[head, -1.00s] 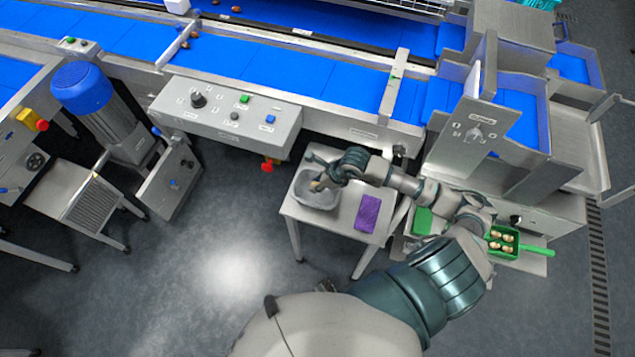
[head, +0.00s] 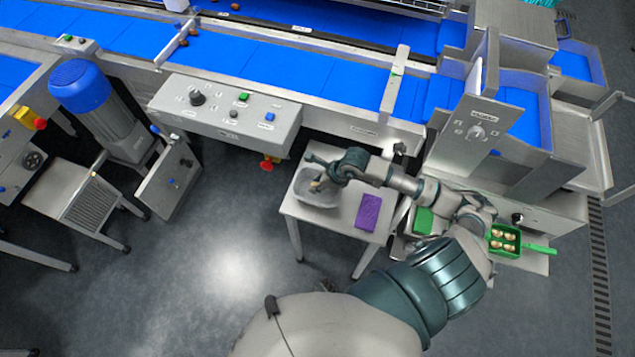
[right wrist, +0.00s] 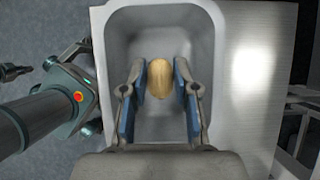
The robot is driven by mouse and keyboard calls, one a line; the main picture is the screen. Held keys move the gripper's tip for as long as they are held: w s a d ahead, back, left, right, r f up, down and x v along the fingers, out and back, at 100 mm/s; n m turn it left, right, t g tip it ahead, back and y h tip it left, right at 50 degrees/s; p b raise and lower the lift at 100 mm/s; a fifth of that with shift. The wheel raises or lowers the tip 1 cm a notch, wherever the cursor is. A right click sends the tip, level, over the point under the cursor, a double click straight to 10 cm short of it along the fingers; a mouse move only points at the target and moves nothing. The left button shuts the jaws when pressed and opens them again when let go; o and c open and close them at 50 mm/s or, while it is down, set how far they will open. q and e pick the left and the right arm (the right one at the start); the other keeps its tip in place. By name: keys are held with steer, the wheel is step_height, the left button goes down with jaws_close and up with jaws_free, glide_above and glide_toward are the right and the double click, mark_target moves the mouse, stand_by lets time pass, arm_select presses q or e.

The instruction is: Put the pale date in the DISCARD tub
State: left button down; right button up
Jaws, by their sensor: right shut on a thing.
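The pale date (right wrist: 159,77) is tan and oval in the right wrist view, between the blue-padded fingers of my right gripper (right wrist: 159,88). The gripper is shut on it. A grey tub (right wrist: 206,30) lies behind and around the date in that view, and its floor looks empty where it shows. In the head view my right gripper (head: 320,183) is over the grey tub (head: 318,201) on a small steel table. I cannot read a label on the tub or tell the date's exact height above its floor. My left gripper does not show in the head view.
A purple cloth-like pad (head: 368,212) lies on the table (head: 338,222) right of the tub. A green tray (head: 503,240) with several dates stands farther right. The control box (head: 225,110) and blue conveyor (head: 300,67) are behind. Another robotic arm part shows at left in the wrist view.

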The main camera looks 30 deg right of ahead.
steer(key=shift+f+b, duration=1.4)
steer(key=shift+f, duration=0.55)
stand_by(0.6)
steer(key=o, duration=0.8)
steer(key=v, duration=1.2)
steer(key=shift+w, duration=0.1)
